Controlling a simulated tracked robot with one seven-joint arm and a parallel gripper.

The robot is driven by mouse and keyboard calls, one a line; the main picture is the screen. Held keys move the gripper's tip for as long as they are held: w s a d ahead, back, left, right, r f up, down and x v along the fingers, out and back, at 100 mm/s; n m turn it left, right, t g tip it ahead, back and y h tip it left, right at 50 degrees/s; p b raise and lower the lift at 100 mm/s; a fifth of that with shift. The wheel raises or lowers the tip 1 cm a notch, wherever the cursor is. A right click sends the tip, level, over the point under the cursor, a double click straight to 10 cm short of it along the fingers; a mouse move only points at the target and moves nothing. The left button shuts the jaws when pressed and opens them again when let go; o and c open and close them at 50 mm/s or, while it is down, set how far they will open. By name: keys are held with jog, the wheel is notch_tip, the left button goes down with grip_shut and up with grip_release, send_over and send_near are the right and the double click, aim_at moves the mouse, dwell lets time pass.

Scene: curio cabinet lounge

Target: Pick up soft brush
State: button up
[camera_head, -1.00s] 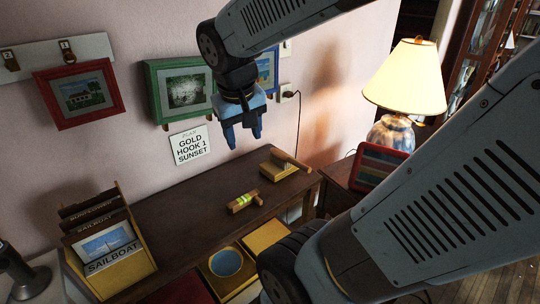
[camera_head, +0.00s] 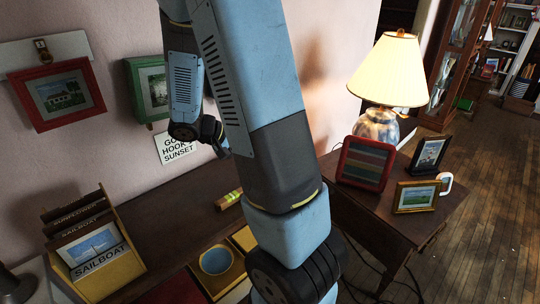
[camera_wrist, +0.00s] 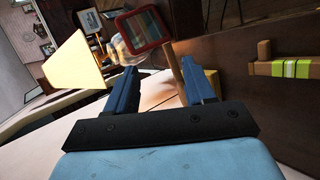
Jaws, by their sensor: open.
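The soft brush shows in the wrist view as a thin wooden handle (camera_wrist: 174,64) beyond and between my fingertips, closer to the right finger. A yellowish block (camera_wrist: 212,83), which looks like its body, is partly hidden behind that finger. My gripper (camera_wrist: 158,82) is open, with two blue fingers apart and nothing held between them. Whether it touches the brush cannot be told. In the head view my arm hides the brush and most of the gripper.
A wooden piece with a green band (camera_head: 229,199) lies on the dark desk (camera_head: 190,213), also in the wrist view (camera_wrist: 290,69). A lit lamp (camera_head: 390,72) and red-framed panel (camera_head: 367,163) stand on the right-hand table. A sign box (camera_head: 97,255) stands at left. A blue bowl (camera_head: 216,260) sits below.

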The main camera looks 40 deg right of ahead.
jog(key=w+d+f+n+t+h, duration=0.1)
jog(key=w+d+f+n+h, duration=0.15)
jog(key=f, duration=0.35)
jog(key=w+d+f+n+t+h, duration=0.1)
jog(key=w+d+f+t+h, duration=0.2)
jog(key=f, duration=0.4)
jog(key=shift+g, duration=0.6)
jog(key=x, duration=0.8)
jog(key=w+x, duration=0.1)
jog(key=x, duration=0.3)
jog(key=shift+d, duration=0.4)
grip_shut()
